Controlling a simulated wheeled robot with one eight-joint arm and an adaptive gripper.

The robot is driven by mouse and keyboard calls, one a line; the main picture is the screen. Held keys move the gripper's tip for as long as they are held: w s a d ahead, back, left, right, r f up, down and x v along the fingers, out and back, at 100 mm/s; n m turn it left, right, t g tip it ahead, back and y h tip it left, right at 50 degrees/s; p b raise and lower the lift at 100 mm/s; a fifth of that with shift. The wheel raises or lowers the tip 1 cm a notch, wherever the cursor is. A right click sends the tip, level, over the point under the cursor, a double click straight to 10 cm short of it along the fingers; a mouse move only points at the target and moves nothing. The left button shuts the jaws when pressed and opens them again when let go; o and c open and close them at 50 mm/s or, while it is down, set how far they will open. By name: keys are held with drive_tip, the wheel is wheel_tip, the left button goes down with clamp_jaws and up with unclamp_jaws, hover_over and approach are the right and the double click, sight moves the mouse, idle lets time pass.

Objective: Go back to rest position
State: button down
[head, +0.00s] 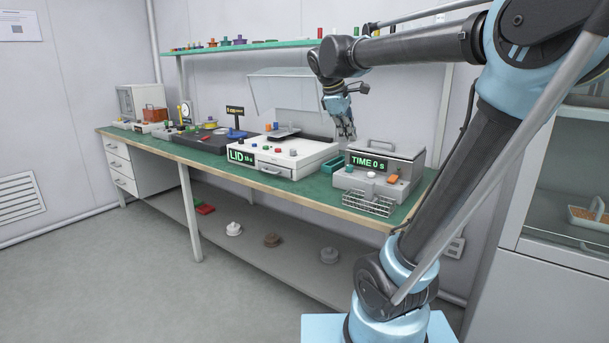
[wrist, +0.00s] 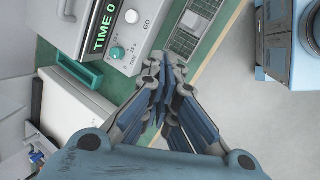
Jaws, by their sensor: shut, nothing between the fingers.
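My gripper (head: 346,132) is at the end of my raised arm, above the green bench top between the white LID machine (head: 290,158) and the TIME 0 s device (head: 375,172). In the wrist view my gripper (wrist: 166,72) has its fingertips together with nothing between them. The TIME device (wrist: 118,30) shows there at the top left, with a green knob and a white knob on its face. My gripper touches neither machine in the head view.
The bench (head: 240,178) runs along the wall, with a green shelf (head: 240,46) above. A wire basket (head: 368,204) sits at the bench's front edge. A small green tray (head: 331,167) lies between the machines. A white cabinet (head: 560,230) stands at right. Floor in front is clear.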

drive_tip(key=s+d+f+m+y, duration=0.2)
drive_tip(key=s+f+m, duration=0.4)
drive_tip(key=s+f, duration=0.5)
drive_tip(key=s+d+f+m+g+y, duration=0.1)
drive_tip(key=s+d+f+m+y, duration=0.1)
drive_tip(key=s+f+m, duration=0.5)
drive_tip(key=s+d+f, duration=0.1)
drive_tip(key=s+f, duration=0.3)
drive_tip(key=f, duration=0.5)
drive_tip(key=shift+s+d+f, duration=0.25)
drive_tip(key=shift+s, duration=0.15)
drive_tip(key=shift+w+f, duration=0.2)
drive_tip(key=shift+w, duration=0.3)
